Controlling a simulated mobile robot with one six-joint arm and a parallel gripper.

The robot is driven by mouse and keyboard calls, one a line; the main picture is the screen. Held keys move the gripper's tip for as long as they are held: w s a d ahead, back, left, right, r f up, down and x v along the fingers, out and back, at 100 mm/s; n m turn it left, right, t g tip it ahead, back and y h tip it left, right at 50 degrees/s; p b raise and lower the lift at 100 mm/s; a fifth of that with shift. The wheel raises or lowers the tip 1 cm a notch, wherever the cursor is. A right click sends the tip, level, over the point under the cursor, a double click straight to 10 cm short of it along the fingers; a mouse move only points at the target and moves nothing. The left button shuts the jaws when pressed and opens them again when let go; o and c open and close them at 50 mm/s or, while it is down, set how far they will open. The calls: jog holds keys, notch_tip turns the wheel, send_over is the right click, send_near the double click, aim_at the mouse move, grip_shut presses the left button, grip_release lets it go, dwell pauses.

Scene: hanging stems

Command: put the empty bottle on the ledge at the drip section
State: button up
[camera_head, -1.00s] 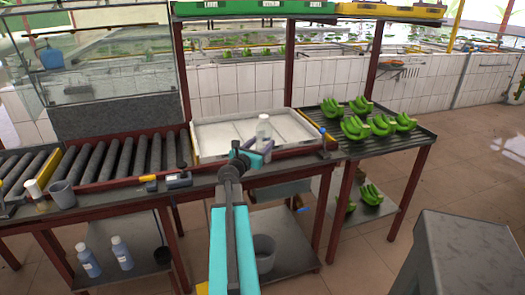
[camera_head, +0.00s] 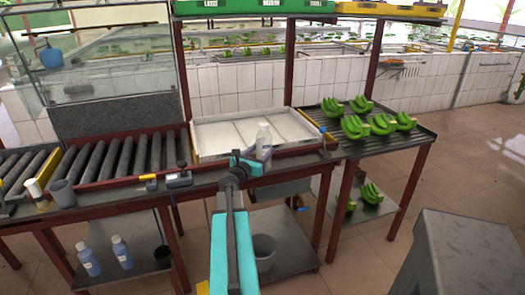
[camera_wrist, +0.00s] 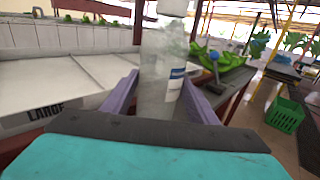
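The empty bottle (camera_head: 264,137) is clear with a pale cap and a small blue-and-white label. It stands upright at the front edge of the white tray, over the dark red ledge (camera_head: 292,150). In the wrist view the bottle (camera_wrist: 160,75) is between my gripper's two purple fingers (camera_wrist: 161,88), which appear to touch its sides. My gripper (camera_head: 262,155) is shut on it. The bottle's foot is hidden behind my gripper, so I cannot tell whether it touches the ledge.
The white tray (camera_head: 225,122) lies behind the bottle. A roller conveyor (camera_head: 125,155) is at left, with a grey cup (camera_head: 62,193) and tools in front. Green bananas (camera_head: 355,127) lie on the ribbed table (camera_head: 395,142) at right. A grey block (camera_head: 465,255) stands front right.

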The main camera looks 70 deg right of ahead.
jog(key=o, duration=0.4)
jog(key=shift+c, duration=0.2)
jog(key=shift+r, duration=0.2)
jog(key=w+a, duration=0.1)
jog(key=a, duration=0.9)
jog(key=a+p, duration=0.1)
jog(key=p, duration=0.4)
jog(key=shift+w+a, duration=0.15)
jog(key=shift+a+f+p, duration=0.1)
jog(key=shift+a+p, duration=0.1)
jog(key=shift+p, duration=0.45)
dwell(0.4)
